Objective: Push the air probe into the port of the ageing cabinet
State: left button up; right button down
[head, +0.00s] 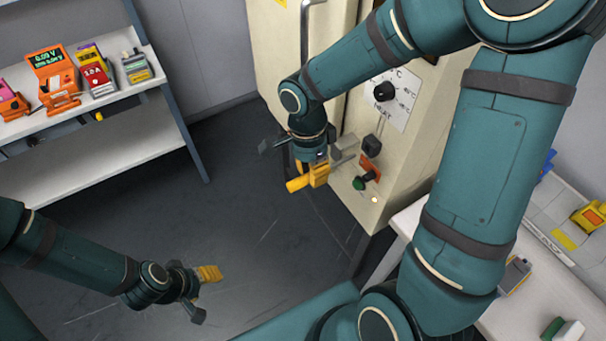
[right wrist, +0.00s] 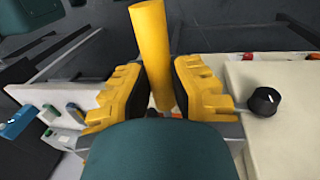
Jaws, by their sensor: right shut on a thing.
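The air probe is a yellow cylinder (head: 296,184) in my right gripper (head: 318,174). In the right wrist view the probe (right wrist: 150,50) stands between the two yellow-padded fingers, its lower end hidden. In the head view a thin grey metal piece (head: 345,158) juts toward the cabinet; I cannot tell whether it is the probe's tip. The ageing cabinet (head: 415,160) is cream-coloured, with its control face just right of my right gripper. I cannot clearly make out the port; the gripper and arm cover part of that face. My left gripper (head: 204,289) hangs over the floor, apart from everything.
The cabinet face carries a black dial (head: 386,91), a black square fitting (head: 371,145) and a green knob (head: 360,183). A shelf (head: 110,140) with orange meters stands at the left. A white bench (head: 405,222) is at the right. Open floor lies between.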

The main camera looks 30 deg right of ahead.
aim_at(352, 155)
jog(key=shift+w+d, duration=0.1)
jog(key=shift+d, duration=1.1)
jog(key=shift+b, duration=0.5)
dwell(1.0)
jog(key=shift+w+d+p, duration=0.2)
jog(key=shift+d+p, duration=0.1)
jog(key=shift+d, duration=1.85)
jog(key=shift+w+d+p, duration=0.15)
jog(key=shift+d+p, duration=0.1)
jog(key=shift+d, duration=1.9)
jog(key=c, duration=0.9)
grip_release()
jog(key=shift+c, duration=0.2)
jog(key=shift+a, duration=0.15)
